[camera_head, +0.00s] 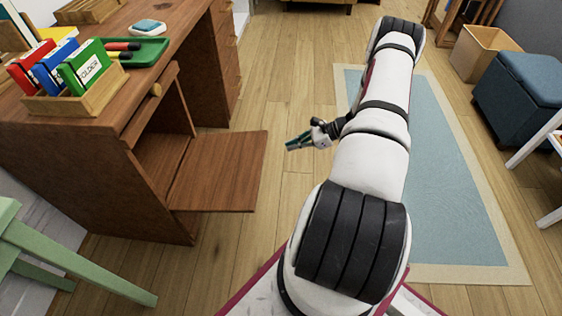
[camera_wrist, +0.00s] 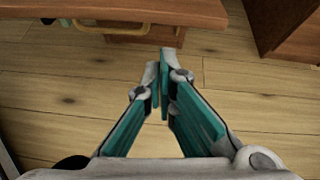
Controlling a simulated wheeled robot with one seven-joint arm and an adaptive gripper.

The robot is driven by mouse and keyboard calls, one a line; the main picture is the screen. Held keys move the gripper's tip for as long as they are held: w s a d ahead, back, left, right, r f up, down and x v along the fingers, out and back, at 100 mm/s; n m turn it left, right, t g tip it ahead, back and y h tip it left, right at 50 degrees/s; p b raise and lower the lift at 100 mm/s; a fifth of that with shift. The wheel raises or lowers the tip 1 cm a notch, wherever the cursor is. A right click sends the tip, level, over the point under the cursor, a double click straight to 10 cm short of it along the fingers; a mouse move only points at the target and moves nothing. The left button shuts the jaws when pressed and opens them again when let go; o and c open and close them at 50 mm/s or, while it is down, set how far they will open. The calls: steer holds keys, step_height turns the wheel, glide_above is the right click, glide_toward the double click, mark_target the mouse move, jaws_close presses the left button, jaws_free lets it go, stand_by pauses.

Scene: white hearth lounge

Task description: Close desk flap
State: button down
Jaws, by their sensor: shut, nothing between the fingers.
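The wooden desk flap (camera_head: 220,172) hangs open, folded down to roughly level in front of the desk's lower compartment. The brown desk (camera_head: 150,75) stands at the left in the head view. My gripper (camera_head: 291,144) is to the right of the flap's free edge, apart from it, pointing left toward it. In the wrist view my gripper (camera_wrist: 159,68) has its teal fingers together and empty. A brown board (camera_wrist: 190,12), seemingly the flap, crosses the top of that view, with a brass handle (camera_wrist: 112,29) along its edge, ahead of the fingertips.
On the desktop are a wooden holder (camera_head: 75,100) with coloured binders and a green tray (camera_head: 140,50). A green stool (camera_head: 60,250) stands at lower left. A blue rug (camera_head: 440,180) and a blue ottoman (camera_head: 525,90) are at right. Floor between flap and gripper is bare.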

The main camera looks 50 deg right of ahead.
steer(key=w+a+f+m+b, duration=0.1)
steer(key=w+a+f+b, duration=0.35)
steer(key=f, duration=0.35)
steer(key=shift+w+a+r+t, duration=0.1)
steer(key=shift+w+r, duration=0.1)
steer(key=shift+r, duration=0.45)
steer(key=shift+w+r+t, duration=0.1)
steer(key=shift+w+r, duration=0.1)
steer(key=shift+r, duration=0.4)
steer(key=shift+w+a+r+t, duration=0.1)
steer(key=shift+w+r, duration=0.1)
steer(key=shift+r, duration=0.45)
